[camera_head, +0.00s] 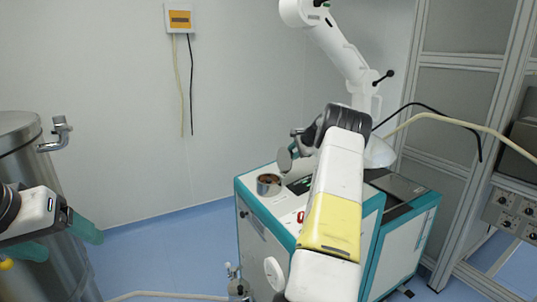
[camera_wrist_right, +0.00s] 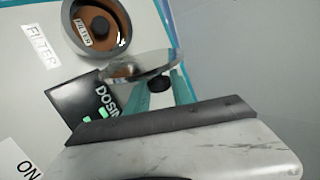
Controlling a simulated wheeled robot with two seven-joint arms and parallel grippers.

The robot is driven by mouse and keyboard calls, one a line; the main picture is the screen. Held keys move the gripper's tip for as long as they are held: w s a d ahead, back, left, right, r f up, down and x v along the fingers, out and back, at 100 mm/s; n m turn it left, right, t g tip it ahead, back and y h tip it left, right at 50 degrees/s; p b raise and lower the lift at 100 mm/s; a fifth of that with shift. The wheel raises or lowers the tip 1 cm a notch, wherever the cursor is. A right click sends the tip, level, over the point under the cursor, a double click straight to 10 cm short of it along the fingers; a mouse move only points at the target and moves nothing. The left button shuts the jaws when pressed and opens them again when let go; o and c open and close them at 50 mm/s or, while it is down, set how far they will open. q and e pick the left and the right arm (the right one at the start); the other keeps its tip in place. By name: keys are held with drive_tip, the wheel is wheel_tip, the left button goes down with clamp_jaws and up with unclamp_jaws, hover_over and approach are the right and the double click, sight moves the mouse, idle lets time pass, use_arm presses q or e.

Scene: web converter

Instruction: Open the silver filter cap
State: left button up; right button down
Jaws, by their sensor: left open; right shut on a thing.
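The silver filter cap (camera_wrist_right: 140,64) is a round metal disc between the teal fingers of my right gripper (camera_wrist_right: 165,85), seen at a slant in the right wrist view. In the head view the cap (camera_head: 285,160) is tilted, above and to the right of the round filter opening (camera_head: 268,184). The opening is uncovered, with a brown inside and a FILTER label in the right wrist view (camera_wrist_right: 97,27). My right gripper (camera_head: 295,150) is shut on the cap, partly hidden by my arm. My left gripper (camera_head: 62,240) is open and empty at the far left.
The filter sits on a white and teal cabinet (camera_head: 258,232). A dark display (camera_wrist_right: 92,105) is beside the opening. A white robot arm (camera_head: 340,50) stands behind on the cabinet. A steel tank (camera_head: 22,150) is at left and a metal frame (camera_head: 480,100) at right.

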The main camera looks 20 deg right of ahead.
drive_tip(key=shift+d+f, duration=0.15)
drive_tip(key=shift+d, duration=0.05)
idle(0.4)
drive_tip(key=c, duration=1.1)
unclamp_jaws()
drive_tip(key=v, duration=0.7)
drive_tip(key=shift+s+d+r, duration=0.15)
drive_tip(key=shift+s+r, duration=0.05)
drive_tip(key=shift+s, duration=0.05)
